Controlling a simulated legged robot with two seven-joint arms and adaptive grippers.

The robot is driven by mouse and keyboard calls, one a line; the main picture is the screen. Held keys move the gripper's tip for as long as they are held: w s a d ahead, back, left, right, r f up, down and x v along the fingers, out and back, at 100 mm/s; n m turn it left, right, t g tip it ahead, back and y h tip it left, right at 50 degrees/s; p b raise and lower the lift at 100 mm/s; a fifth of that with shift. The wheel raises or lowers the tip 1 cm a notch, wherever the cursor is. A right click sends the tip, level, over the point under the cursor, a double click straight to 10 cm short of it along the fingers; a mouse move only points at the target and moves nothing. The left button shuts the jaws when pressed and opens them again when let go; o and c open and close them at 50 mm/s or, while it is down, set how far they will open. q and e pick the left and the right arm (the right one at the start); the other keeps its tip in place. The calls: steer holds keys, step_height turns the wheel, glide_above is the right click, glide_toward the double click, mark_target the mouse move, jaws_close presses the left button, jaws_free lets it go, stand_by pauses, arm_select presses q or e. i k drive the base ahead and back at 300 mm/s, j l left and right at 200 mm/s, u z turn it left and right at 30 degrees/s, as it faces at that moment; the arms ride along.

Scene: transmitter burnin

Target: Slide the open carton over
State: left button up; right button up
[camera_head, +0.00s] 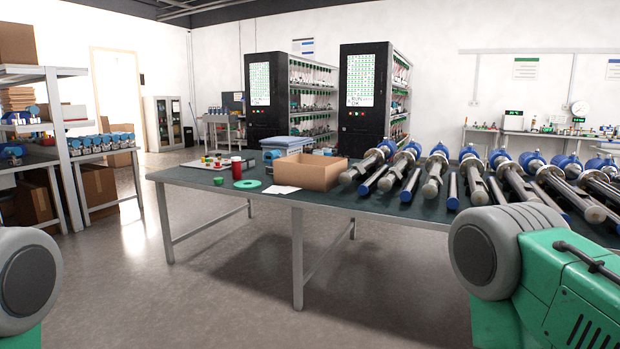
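An open brown carton (309,174) sits on the dark top of the long table (246,206), left of the row of transmitters. Its top is open and it looks empty from here, though its floor is mostly hidden by the near wall. Parts of my two arms show at the lower left and lower right edges, well short of the carton. Neither gripper is in the picture.
Several transmitters with blue heads (438,171) crowd the table right of the carton. Left of it are a red cup (236,168), a green ring (247,184), white paper (281,189) and a blue stack (287,143). The floor before the table is clear.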

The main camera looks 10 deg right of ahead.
mark_target(316, 172)
steer(key=i+j+u, duration=0.15)
steer(key=i, duration=1.25)
steer(key=i+j+u, duration=0.2)
steer(key=i, duration=1.25)
